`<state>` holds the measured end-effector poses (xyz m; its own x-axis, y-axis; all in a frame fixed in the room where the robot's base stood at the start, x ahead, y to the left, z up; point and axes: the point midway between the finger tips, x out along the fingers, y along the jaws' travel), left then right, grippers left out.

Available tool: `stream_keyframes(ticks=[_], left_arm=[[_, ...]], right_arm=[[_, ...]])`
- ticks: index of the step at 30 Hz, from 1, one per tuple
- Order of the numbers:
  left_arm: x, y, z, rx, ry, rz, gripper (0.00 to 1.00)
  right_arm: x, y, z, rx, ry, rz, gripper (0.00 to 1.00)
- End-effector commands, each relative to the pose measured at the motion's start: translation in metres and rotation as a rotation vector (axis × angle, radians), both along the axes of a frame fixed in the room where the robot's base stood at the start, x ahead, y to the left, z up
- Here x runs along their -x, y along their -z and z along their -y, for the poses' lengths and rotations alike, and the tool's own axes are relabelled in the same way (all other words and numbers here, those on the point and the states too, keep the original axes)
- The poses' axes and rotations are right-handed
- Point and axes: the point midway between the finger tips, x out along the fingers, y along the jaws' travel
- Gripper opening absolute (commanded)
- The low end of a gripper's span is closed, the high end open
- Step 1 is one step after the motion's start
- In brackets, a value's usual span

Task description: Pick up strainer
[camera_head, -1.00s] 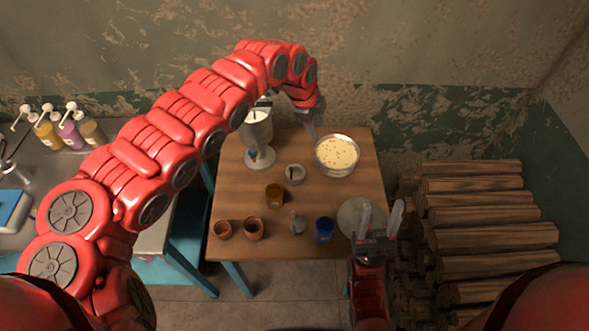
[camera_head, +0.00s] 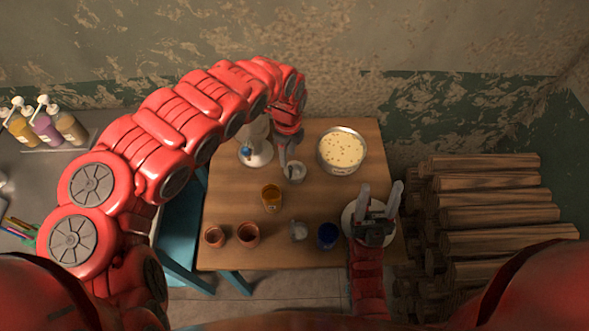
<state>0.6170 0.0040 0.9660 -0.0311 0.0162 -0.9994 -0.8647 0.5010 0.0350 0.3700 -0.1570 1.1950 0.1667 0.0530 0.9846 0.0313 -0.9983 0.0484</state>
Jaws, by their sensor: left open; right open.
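A small round metal item (camera_head: 295,172), perhaps the strainer, sits mid-table toward the back; its details are too small to be sure. Another small grey metal item (camera_head: 298,231) stands near the front edge. My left gripper (camera_head: 286,158) reaches over from the left and points down, its fingertips close to the round metal item and empty; I cannot tell whether they touch it. My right gripper (camera_head: 379,198) is open and empty, fingers up, above a pale round plate (camera_head: 352,213) at the front right, partly hiding it.
Stacked logs (camera_head: 490,215) lie right of the table.

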Motion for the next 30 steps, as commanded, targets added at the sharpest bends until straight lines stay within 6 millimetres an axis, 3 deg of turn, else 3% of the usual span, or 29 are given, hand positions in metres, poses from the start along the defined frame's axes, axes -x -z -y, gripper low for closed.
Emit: stream_keyframes(ticks=[6, 14, 24, 30], left_arm=[[0.001, 0.031, 0.001, 0.003, 0.0, 0.001, 0.46], [0.003, 0.045, 0.002, 0.002, 0.0, -0.002, 0.46], [0.005, 0.083, 0.005, 0.004, -0.001, -0.001, 0.46], [0.003, 0.089, 0.003, 0.0, -0.001, 0.004, 0.46]], right_arm=[[0.0, -0.007, 0.0, 0.0, 0.0, 0.0, 0.56], [0.0, -0.014, 0.0, 0.0, 0.0, 0.0, 0.56], [0.0, -0.029, 0.0, 0.0, 0.0, 0.0, 0.56], [0.0, -0.03, 0.0, 0.0, 0.0, 0.0, 0.56]])
